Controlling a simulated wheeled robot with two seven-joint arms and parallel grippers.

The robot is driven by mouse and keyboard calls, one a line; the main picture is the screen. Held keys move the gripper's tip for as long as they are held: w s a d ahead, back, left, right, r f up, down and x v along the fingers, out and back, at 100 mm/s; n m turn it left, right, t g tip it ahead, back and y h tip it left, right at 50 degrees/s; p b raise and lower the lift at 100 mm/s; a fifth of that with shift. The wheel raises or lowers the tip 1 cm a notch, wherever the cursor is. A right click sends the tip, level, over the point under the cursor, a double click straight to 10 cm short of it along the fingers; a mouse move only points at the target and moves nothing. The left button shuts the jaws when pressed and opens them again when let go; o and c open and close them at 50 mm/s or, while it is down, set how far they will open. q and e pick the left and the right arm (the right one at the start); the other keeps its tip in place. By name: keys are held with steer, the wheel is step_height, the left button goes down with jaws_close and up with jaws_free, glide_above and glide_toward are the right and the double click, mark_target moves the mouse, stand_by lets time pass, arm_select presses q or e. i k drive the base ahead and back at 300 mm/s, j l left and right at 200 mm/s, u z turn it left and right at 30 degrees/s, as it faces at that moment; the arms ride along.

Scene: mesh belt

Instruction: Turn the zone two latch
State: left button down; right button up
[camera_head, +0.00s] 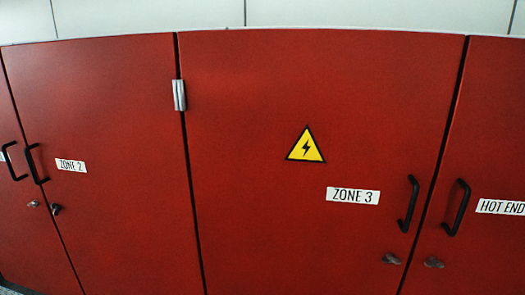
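The red zone two door (120,150) stands at the left, with a white "ZONE 2" label (71,165) on it. The zone two latch (55,209) is a small dark metal knob near the lower left edge of that door. It sits below a black bar handle (36,163). The latch is small in the picture and its exact turn is hard to tell. The door looks flush and closed. Neither of my grippers is in view.
The zone 3 door (260,190) fills the middle, with a black handle (408,204), a latch (391,259) and a yellow warning sign (305,146). The hot end door (490,150) is at the right. A silver hinge (179,95) stands out between doors.

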mark_target(57, 208)
steer(key=u, duration=1.5)
